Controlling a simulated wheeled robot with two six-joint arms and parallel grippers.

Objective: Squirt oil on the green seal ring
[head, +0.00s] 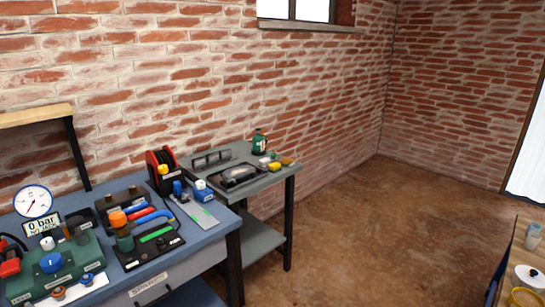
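A green bottle (259,143) with a dark top stands upright at the back of the small grey bench; I cannot tell whether it holds oil. I cannot make out a green seal ring for certain. Two small round pieces, one orange and brown (58,292) and one blue and orange (87,279), sit at the front left of the blue workbench (205,255), too small to identify. A green box (75,262) with a blue knob is beside them. Neither of my grippers is in view.
A pressure gauge (33,201) reads "0 bar". A black tool tray (135,205), a black mat (148,248) and a red reel (161,171) crowd the workbench. The grey bench (285,172) holds a black tray (240,176). Another table (515,270) stands right; brown floor (390,230) between is clear.

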